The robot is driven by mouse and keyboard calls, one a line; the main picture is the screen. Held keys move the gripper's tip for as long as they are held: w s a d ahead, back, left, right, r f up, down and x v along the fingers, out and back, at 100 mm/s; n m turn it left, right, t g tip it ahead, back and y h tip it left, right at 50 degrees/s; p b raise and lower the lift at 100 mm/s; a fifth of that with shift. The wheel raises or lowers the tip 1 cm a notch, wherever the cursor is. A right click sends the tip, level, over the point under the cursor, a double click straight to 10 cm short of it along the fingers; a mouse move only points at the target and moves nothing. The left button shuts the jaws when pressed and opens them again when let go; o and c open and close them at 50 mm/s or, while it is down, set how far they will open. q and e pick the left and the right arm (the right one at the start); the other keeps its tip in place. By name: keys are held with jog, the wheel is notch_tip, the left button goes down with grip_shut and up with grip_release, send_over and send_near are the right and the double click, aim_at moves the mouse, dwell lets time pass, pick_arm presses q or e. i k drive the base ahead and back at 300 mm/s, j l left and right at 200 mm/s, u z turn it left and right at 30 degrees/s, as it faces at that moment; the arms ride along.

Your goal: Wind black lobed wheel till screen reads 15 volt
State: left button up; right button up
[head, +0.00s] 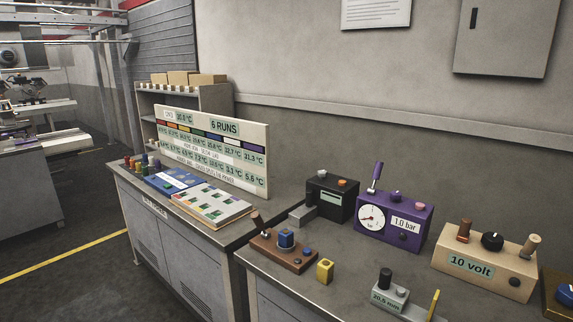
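A tan box (462,278) stands at the right of the near bench. Its green screen (470,266) reads "10 volt". A black lobed wheel (492,241) sits on top of the box, in the middle. A brown-red knob (464,231) stands on its left and a tan peg-like handle (531,245) on its right. A dark round part (514,283) is on the front face. Neither of my grippers is in view, and nothing touches the wheel.
A purple gauge box (408,241) reading "1.0 bar" and a black box (345,208) stand left of the tan box. A grey block (388,297) is in front. A brown base (300,261) and yellow block (325,270) lie further left. Another box (555,290) is cut off at right.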

aim_at(492, 241)
jog(key=z, duration=3.4)
jog(key=k+j, duration=1.05)
jog(key=k, duration=0.15)
